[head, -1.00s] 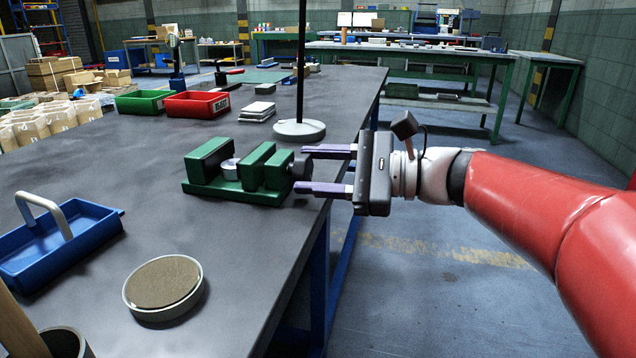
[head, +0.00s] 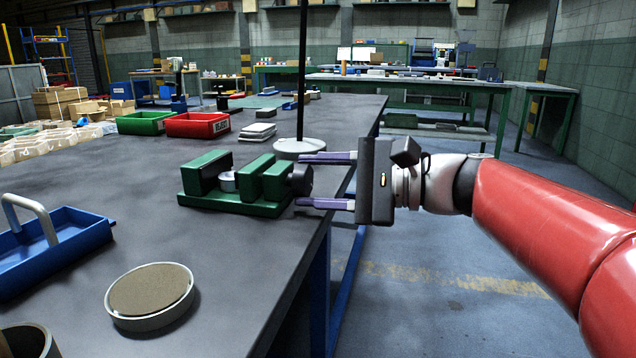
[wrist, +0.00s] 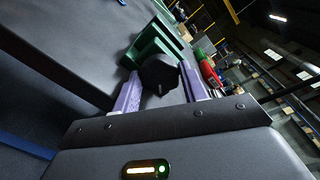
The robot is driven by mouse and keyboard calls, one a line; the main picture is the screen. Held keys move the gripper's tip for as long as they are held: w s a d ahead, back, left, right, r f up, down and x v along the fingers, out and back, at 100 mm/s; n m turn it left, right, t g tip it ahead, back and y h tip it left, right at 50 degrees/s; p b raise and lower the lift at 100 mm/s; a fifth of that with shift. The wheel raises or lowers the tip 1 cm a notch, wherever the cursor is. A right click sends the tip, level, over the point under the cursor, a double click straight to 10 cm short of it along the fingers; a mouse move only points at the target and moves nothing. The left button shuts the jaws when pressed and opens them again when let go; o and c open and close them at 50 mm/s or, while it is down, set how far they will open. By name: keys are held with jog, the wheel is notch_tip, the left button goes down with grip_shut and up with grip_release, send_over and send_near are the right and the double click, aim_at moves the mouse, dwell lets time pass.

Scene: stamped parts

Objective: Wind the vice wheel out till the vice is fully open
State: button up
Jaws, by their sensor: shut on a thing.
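The green vice (head: 232,190) lies on the dark bench near its right edge, with a round pale metal piece (head: 228,181) between its jaw blocks. Its dark wheel (head: 299,178) is on the right end, facing my gripper (head: 303,181). My gripper reaches in from the right, its two purple fingers on either side of the wheel and shut on it. In the wrist view the black wheel (wrist: 158,75) sits between the fingertips, with the green vice body (wrist: 150,42) behind it. How far the vice is open is hard to tell.
A lamp-like round base with a black pole (head: 300,149) stands close behind the vice. A stack of pale plates (head: 258,132), red bin (head: 197,124) and green bin (head: 143,122) are farther back. A blue tray (head: 45,250) and round dish (head: 150,293) are nearer left.

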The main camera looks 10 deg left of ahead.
jog(key=o, duration=1)
jog(key=shift+f, duration=0.1)
jog(key=shift+p, duration=0.3)
